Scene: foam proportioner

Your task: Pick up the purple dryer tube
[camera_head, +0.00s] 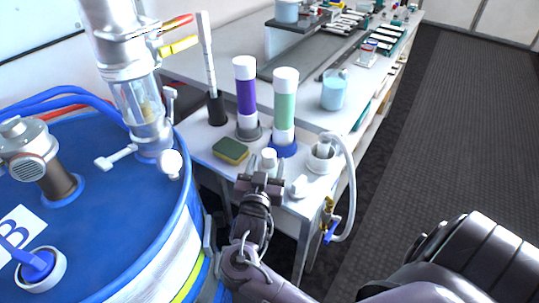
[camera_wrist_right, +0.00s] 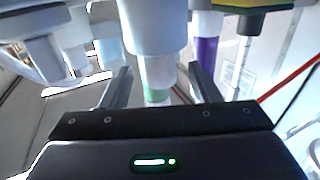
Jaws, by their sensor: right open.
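The purple dryer tube (camera_head: 246,95) stands upright with white ends in a grey base on the near end of the bench. It also shows in the right wrist view (camera_wrist_right: 206,52), just right of the fingers. A green tube (camera_head: 284,105) with white ends stands right of it in a blue base. My right gripper (camera_head: 260,184) is open and empty at the bench's near edge, in front of both tubes and apart from them. In the right wrist view, a white object (camera_wrist_right: 150,28) and part of the green tube show between the fingers (camera_wrist_right: 159,72). My left gripper is not in view.
A white bottle with a hose (camera_head: 322,155) stands right, a beaker (camera_head: 334,92) behind. A large blue drum (camera_head: 110,215) fills the left. Floor at right is clear.

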